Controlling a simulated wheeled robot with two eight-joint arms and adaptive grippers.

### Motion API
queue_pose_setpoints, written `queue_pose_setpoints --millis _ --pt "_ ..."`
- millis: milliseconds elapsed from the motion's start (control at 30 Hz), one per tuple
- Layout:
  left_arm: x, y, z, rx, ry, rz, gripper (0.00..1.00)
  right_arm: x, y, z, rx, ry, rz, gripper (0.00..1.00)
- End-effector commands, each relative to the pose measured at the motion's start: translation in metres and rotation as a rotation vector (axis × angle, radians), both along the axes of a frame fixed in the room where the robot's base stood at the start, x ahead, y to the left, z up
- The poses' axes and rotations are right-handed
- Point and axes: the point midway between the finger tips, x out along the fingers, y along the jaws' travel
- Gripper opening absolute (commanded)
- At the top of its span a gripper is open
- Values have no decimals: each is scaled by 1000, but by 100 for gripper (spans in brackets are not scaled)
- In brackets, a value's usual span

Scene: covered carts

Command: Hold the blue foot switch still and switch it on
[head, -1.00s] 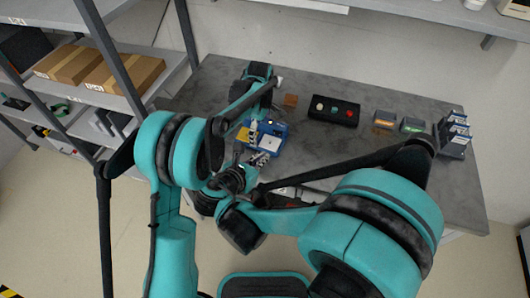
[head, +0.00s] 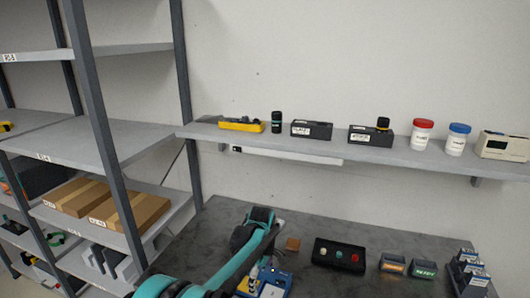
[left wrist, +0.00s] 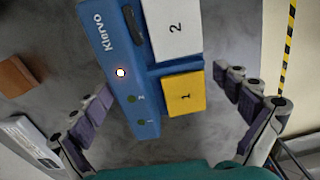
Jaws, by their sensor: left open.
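The blue foot switch (head: 283,277) lies on the grey table, cut off by the bottom edge of the head view. In the left wrist view the blue foot switch (left wrist: 117,60) shows a "Klervo" label, a bright white lamp and two small dull green dots. A yellow pad marked 1 (left wrist: 184,94) and a white pad marked 2 (left wrist: 172,28) are on its side. My left gripper (left wrist: 163,83) is open, one finger on each side of the switch, with visible gaps. My right gripper is not in view.
A black box with round buttons (head: 339,256), a brown block (head: 293,244), two small labelled boxes (head: 408,268) and a blue-and-grey rack (head: 470,273) stand on the table. A wall shelf (head: 300,143) holds jars and devices. A shelving unit (head: 105,150) stands left.

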Motion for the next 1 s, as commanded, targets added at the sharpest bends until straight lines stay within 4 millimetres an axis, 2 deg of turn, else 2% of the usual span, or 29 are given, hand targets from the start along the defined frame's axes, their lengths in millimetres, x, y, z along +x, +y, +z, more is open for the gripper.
queue_pose_setpoints --millis 300,433,633,767,867,1000 --pt "0 0 69 0 0 0 100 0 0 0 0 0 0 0" --pt "0 0 90 0 0 0 100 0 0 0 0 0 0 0" --pt "-3 4 108 -2 -8 -14 100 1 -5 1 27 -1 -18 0" --pt "-20 22 125 -11 -51 -94 100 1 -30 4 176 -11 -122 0" --pt "-45 44 141 -13 -113 -206 100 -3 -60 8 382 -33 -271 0" --pt "-87 77 156 3 -213 -387 100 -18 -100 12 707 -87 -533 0"
